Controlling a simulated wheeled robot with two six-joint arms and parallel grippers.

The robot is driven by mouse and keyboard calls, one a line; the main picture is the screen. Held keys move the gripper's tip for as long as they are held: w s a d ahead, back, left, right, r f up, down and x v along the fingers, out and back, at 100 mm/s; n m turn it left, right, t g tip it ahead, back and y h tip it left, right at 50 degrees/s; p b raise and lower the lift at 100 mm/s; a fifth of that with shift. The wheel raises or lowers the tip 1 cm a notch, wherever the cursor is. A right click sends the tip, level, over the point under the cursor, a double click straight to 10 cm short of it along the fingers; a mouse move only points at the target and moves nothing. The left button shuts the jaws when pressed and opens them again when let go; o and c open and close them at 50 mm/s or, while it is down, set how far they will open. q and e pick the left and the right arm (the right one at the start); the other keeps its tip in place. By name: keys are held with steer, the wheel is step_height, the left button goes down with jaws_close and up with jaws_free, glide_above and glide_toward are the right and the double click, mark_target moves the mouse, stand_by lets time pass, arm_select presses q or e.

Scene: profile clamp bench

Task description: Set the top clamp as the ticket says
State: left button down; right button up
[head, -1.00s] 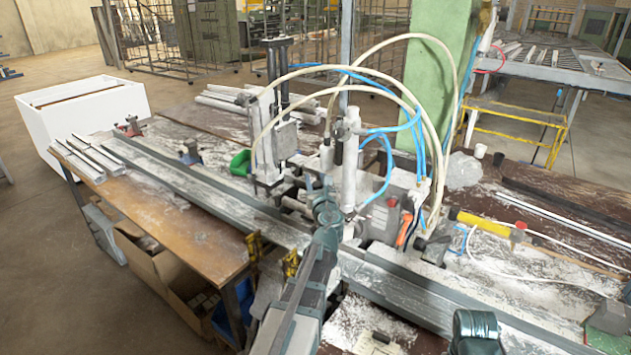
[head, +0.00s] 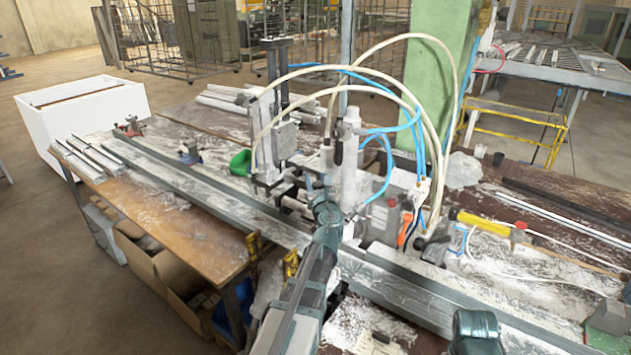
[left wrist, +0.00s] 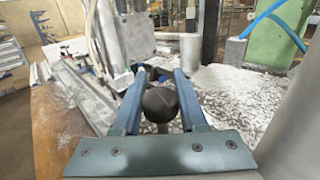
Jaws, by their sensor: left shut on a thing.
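The clamp machine (head: 275,145) stands on the bench, with an upright pale cylinder (head: 350,160) and curved hoses at its right. My left gripper (head: 317,184) reaches in at the foot of this machine, where my own wrist partly hides it. In the left wrist view, my left gripper (left wrist: 160,80) has its two blue fingers on either side of a dark round knob (left wrist: 160,104) and is shut on it. The knob's stem and what it joins are mostly hidden. A small pale card (head: 377,343) lies at the front; any writing is too small to read. My right gripper does not show.
A long metal profile rail (head: 190,185) crosses the bench. An orange-handled part (head: 405,232) and a yellow cylinder (head: 483,222) are right of the machine. Cut profiles (head: 88,160) lie at the left, near a white box (head: 60,125). White dust covers much of the bench.

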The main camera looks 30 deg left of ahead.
arm_select(q)
steer(key=shift+f, duration=0.1)
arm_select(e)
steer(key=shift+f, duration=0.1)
arm_select(q)
step_height(320, 180, down, 2)
steer(key=b, duration=0.2)
steer(key=shift+s+f+b, duration=0.1)
steer(key=shift+f+b, duration=0.1)
steer(key=shift+b, duration=0.15)
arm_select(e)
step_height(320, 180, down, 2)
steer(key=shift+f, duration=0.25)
arm_select(q)
steer(key=shift+r, duration=0.15)
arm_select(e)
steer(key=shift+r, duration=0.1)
arm_select(q)
steer(key=shift+c, duration=2.3)
jaws_free()
